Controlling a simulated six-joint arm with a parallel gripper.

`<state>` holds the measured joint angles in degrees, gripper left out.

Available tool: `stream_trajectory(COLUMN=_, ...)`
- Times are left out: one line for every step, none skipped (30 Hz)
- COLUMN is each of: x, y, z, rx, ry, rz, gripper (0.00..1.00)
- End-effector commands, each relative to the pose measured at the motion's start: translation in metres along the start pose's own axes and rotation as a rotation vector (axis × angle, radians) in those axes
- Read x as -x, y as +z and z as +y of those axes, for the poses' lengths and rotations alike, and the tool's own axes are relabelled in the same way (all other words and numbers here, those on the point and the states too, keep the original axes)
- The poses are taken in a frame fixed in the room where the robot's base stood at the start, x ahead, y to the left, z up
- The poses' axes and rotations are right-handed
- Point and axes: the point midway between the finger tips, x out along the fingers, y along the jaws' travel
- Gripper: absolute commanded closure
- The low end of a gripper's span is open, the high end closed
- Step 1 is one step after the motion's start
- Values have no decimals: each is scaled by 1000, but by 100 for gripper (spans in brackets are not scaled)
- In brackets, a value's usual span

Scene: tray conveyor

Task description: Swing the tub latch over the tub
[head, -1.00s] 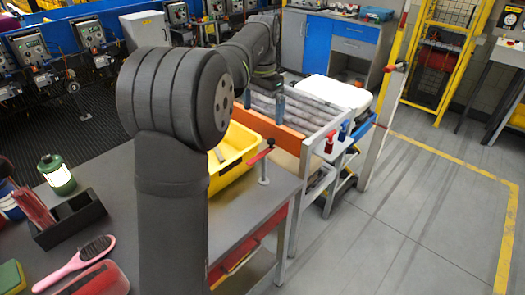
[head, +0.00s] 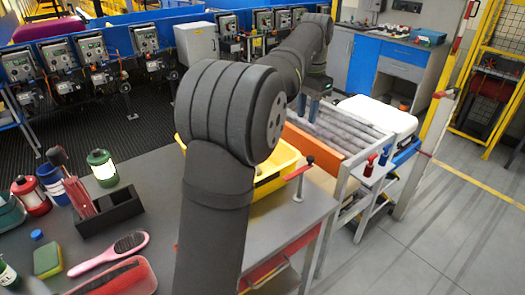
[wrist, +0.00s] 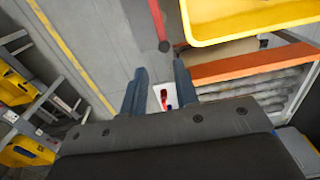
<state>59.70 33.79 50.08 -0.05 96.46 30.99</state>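The yellow tub (head: 268,187) stands on the grey table, partly hidden behind my arm in the head view. Its rim also shows at the top right of the wrist view (wrist: 250,33). The tub latch (head: 296,173) is a red bar on a short grey post beside the tub's right end. In the wrist view the latch bar (wrist: 157,18) lies left of the tub, apart from it. My gripper (wrist: 160,88) is open and empty, its fingers apart. In the head view my gripper (head: 308,106) is beyond the latch, over the near end of the rollers.
The roller conveyor (head: 340,128) with an orange end board (head: 318,144) lies beyond the tub. Red and blue fittings (head: 370,163) stand on a side shelf.

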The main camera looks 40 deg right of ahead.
Motion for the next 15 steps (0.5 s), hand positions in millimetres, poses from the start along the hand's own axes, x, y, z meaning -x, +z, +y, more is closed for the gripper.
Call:
stream_trajectory(x=-1, y=0, z=2, rx=-20, ry=-3, rz=-1, gripper=82)
stream_trajectory(x=-2, y=0, z=4, rx=-39, ry=-7, rz=-2, gripper=88)
stream_trajectory(x=-4, y=1, z=6, rx=-73, ry=-13, rz=-4, gripper=96)
stream_trajectory(x=-6, y=1, z=8, rx=-106, ry=-18, rz=-6, gripper=100)
stream_trajectory(x=-9, y=1, z=11, rx=-144, ry=-24, rz=-9, gripper=100)
stream_trajectory(x=-13, y=2, z=16, rx=-205, ry=-33, rz=-12, gripper=100)
stream_trajectory(x=-16, y=2, z=19, rx=-256, ry=-41, rz=-16, gripper=100)
stream_trajectory(x=-18, y=3, z=22, rx=-309, ry=-50, rz=-20, gripper=100)
stream_trajectory(x=-23, y=5, z=28, rx=-386, ry=-61, rz=-26, gripper=100)
stream_trajectory(x=-27, y=5, z=32, rx=-446, ry=-70, rz=-32, gripper=100)
stream_trajectory(x=-30, y=6, z=35, rx=-505, ry=-79, rz=-37, gripper=100)
stream_trajectory(x=-35, y=8, z=40, rx=-584, ry=-91, rz=-45, gripper=100)
stream_trajectory(x=-39, y=10, z=44, rx=-644, ry=-98, rz=-53, gripper=100)
stream_trajectory(x=-42, y=11, z=48, rx=-705, ry=-107, rz=-59, gripper=100)
stream_trajectory(x=-46, y=13, z=53, rx=-784, ry=-117, rz=-69, gripper=100)
